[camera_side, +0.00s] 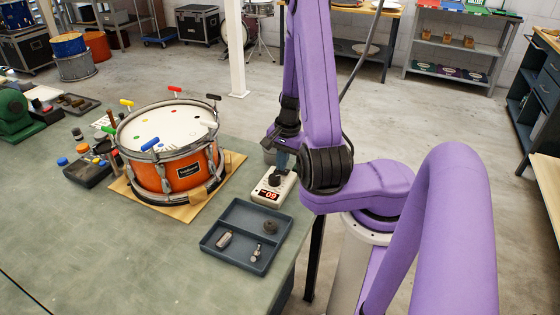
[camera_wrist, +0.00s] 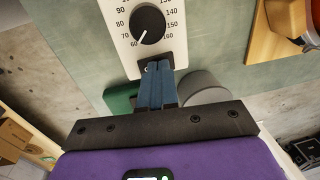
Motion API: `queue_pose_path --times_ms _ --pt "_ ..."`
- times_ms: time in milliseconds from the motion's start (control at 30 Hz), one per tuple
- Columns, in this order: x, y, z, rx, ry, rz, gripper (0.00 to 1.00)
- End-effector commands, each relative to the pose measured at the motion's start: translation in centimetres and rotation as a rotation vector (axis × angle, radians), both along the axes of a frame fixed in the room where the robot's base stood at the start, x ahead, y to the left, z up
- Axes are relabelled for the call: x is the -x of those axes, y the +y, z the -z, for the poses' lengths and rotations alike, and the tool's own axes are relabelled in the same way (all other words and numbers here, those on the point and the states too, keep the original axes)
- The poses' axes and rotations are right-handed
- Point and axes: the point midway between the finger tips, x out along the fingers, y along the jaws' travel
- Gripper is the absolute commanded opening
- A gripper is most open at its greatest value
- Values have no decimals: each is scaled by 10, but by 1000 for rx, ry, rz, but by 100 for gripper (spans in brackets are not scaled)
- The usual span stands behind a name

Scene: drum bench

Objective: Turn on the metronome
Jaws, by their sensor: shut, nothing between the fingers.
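The metronome (camera_side: 272,188) is a small cream box near the right edge of the green bench, with a black knob and a red lit display. In the wrist view the metronome (camera_wrist: 172,50) shows its round black dial (camera_wrist: 147,24), whose pointer is near 60 on the printed scale. My gripper (camera_side: 281,168) is over the far end of the metronome. In the wrist view my gripper (camera_wrist: 158,68) has its blue fingers together at the box's end below the dial. A small dark part shows beside the fingertips, mostly hidden. I cannot tell whether the fingers touch it.
An orange snare drum (camera_side: 172,168) sits on a wooden board left of the metronome. A dark divided tray (camera_side: 224,262) with small parts lies in front. A grey cylinder (camera_wrist: 203,86) stands close beside my fingers. The bench's front left is clear.

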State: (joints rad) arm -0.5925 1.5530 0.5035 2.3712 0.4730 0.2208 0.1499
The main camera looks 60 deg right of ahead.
Motion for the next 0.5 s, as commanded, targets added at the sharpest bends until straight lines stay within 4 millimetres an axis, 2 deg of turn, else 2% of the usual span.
queue_pose_path --times_ms 267,500 --pt "0 0 -1 0 -1 1 0" --pt "-3 -1 -18 3 -3 0 0"
